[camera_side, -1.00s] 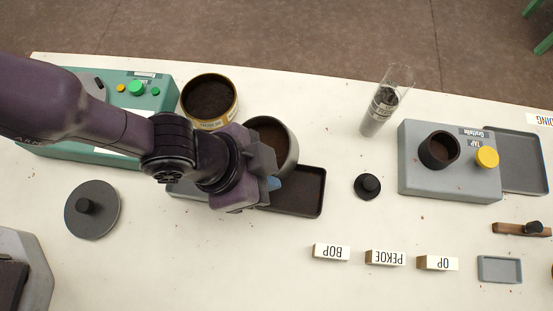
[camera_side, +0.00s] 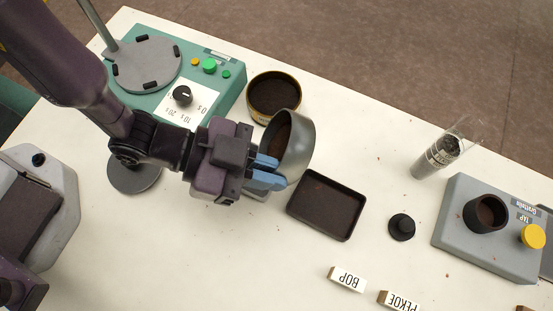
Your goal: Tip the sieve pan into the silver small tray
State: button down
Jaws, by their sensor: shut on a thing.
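The sieve pan (camera_side: 300,150), a grey round pan with dark brown material inside, is in the blue-tipped fingers of my gripper (camera_side: 272,172). My gripper is shut on its near side. The pan is tilted strongly, its opening facing left toward my gripper. Below the pan and fingers a pale grey edge (camera_side: 257,196) shows, perhaps the silver small tray; most of it is hidden. A dark rectangular tray (camera_side: 345,225) lies just right of the pan, apart from it. I cannot tell whether material is falling.
A brass-rimmed round pan (camera_side: 275,84) with dark content stands behind. A green machine (camera_side: 226,88) is at the back left. A black knobbed weight (camera_side: 401,227), a glass cylinder (camera_side: 436,158) and a grey tapping device (camera_side: 470,245) stand right.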

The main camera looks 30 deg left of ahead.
jog(key=shift+s+a+r+h, duration=0.1)
jog(key=shift+a+r+h, duration=0.1)
jog(key=shift+r+h, duration=0.35)
jog(key=shift+s+a+r+h, duration=0.1)
jog(key=shift+a+r+h, duration=0.05)
jog(key=shift+r+h, duration=0.35)
jog(key=s+a+r+t+h, duration=0.1)
jog(key=a+r+t+h, duration=0.3)
jog(key=h, duration=0.7)
jog(key=shift+s+a, duration=0.3)
jog(key=shift+a, duration=0.55)
jog(key=shift+r, duration=0.1)
